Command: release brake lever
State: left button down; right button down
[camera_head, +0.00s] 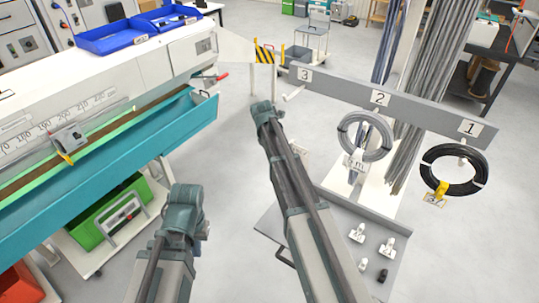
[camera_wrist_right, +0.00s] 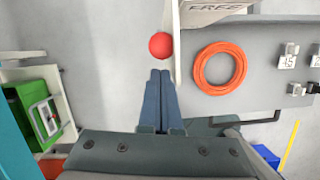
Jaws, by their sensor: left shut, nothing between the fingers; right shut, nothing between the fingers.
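A red ball knob (camera_wrist_right: 160,46), which looks like the end of the brake lever, shows in the right wrist view. It is beside a pale panel marked FREE (camera_wrist_right: 215,10). My right gripper (camera_wrist_right: 161,78) is shut and empty, with its fingertips just below the knob in the picture. I cannot tell whether they touch it. In the head view my right arm (camera_head: 290,190) hides its own gripper and the lever. My left gripper (camera_head: 204,231) shows only a little beside my left arm; it is shut and empty, away from the lever.
An orange coil (camera_wrist_right: 220,68) lies on the grey base right of the knob. Grey (camera_head: 364,137) and black (camera_head: 453,170) coils hang from a numbered rail (camera_head: 415,105). A teal trough bench (camera_head: 110,165) and green crate (camera_head: 110,216) stand left. Small white weights (camera_head: 356,234) sit on the base.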

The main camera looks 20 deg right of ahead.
jog(key=shift+w+d+r, duration=0.3)
jog(key=shift+w+d, duration=0.2)
jog(key=shift+d, duration=0.1)
jog(key=shift+d, duration=0.1)
jog(key=s+a+r+p, duration=0.3)
jog(key=a+r+p, duration=0.2)
jog(key=r+p, duration=0.5)
jog(key=shift+a, duration=0.35)
dwell(0.5)
